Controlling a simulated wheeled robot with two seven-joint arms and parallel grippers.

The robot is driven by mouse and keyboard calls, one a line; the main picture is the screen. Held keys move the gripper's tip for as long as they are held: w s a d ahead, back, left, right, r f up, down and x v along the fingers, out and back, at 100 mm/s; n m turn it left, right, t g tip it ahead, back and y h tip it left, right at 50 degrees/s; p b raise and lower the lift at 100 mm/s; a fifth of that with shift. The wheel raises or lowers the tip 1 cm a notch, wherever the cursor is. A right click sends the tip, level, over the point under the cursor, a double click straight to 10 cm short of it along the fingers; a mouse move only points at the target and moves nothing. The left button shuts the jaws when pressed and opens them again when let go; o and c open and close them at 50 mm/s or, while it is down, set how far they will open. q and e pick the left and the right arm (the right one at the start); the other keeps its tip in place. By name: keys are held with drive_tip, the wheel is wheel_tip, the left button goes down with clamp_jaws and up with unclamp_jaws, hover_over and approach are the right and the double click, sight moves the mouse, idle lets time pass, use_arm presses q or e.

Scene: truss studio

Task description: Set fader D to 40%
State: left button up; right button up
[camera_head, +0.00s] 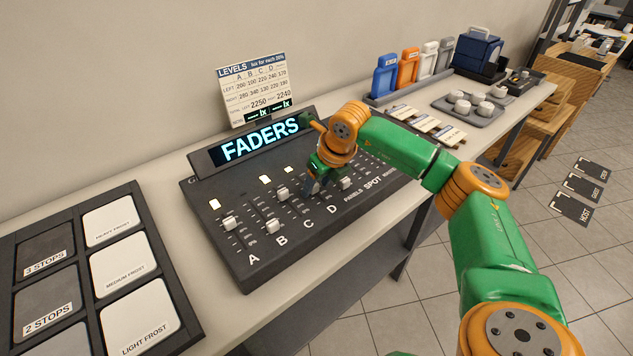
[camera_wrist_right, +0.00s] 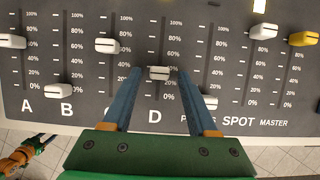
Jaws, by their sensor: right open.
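The fader console (camera_head: 258,262) lies on the table with its lit FADERS screen (camera_head: 260,139). My right gripper (camera_head: 316,182) is over its middle, covering fader D's cap in the head view. In the right wrist view, fader D's white cap (camera_wrist_right: 158,73) sits close to the 40% mark of the scale on its right. The right gripper's blue fingers (camera_wrist_right: 158,78) are open, one on each side of the cap, with a visible gap on both sides. The D label (camera_wrist_right: 155,115) shows below. My left gripper is not seen.
Fader C's cap (camera_wrist_right: 107,45) is just left of the fingers, and the PANELS fader's cap (camera_wrist_right: 208,101) is just right. Fader B's cap (camera_wrist_right: 71,91) is low. A LEVELS card (camera_head: 253,88) stands behind the console. A frost filter tray (camera_head: 190,318) lies left.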

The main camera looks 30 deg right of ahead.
sight(324, 201)
drive_tip(key=shift+w+a+f, duration=0.1)
drive_tip(key=shift+w+f, duration=0.05)
drive_tip(key=shift+w, duration=0.2)
drive_tip(key=shift+s+r, duration=0.1)
drive_tip(key=shift+r, duration=0.25)
drive_tip(key=b+v, duration=0.1)
drive_tip(key=v, duration=0.5)
drive_tip(key=shift+s+r, duration=0.2)
